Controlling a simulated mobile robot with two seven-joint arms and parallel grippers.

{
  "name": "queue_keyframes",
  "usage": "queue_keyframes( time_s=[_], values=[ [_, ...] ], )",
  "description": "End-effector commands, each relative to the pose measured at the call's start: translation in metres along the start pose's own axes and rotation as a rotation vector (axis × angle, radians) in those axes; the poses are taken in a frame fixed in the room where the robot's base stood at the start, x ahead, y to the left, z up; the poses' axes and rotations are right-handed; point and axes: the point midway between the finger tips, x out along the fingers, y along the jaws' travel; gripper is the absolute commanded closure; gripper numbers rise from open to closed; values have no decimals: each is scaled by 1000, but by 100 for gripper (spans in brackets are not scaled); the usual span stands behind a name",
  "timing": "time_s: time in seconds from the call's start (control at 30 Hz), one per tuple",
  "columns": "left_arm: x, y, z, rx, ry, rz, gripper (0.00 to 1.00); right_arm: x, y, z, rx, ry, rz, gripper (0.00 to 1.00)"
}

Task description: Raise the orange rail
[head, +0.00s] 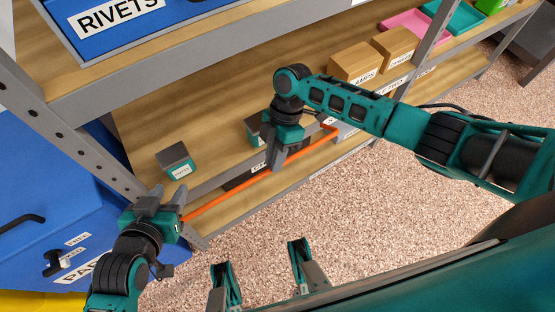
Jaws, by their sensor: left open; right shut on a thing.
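The orange rail (225,196) runs slantwise along the front of the wooden shelf, from low at the left up to a bent end at the right. My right gripper (275,158) reaches down from above and is shut on the rail, right of its middle. Its jaws hide that stretch of the rail. My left gripper (176,206) is open at the rail's left end. It hides that end, and I cannot tell whether the rail lies between its fingers.
Small dark-topped boxes (176,160) stand on the shelf, one partly behind my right gripper. Cardboard boxes (354,63) stand farther right. A grey perforated upright (80,155) and a blue cabinet (45,190) are at left.

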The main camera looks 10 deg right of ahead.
Motion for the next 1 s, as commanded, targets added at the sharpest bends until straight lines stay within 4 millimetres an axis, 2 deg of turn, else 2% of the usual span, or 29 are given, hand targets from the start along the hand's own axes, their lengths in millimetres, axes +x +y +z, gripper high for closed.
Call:
queue_keyframes(
  time_s=[0.03,0.1,0.8,0.83,1.0],
  values=[
    [0,0,0,0,1,0,57,-7,13,-1,-5,-1,45,100],
    [1,0,0,0,1,0,57,-8,14,-2,-6,0,46,100],
    [2,2,0,-11,5,0,57,-9,17,-2,-7,0,45,100],
    [2,2,0,-11,5,0,57,-9,17,-3,-7,1,45,84],
    [2,1,-1,-9,6,0,57,-8,16,-2,-6,0,42,68]
  ],
)
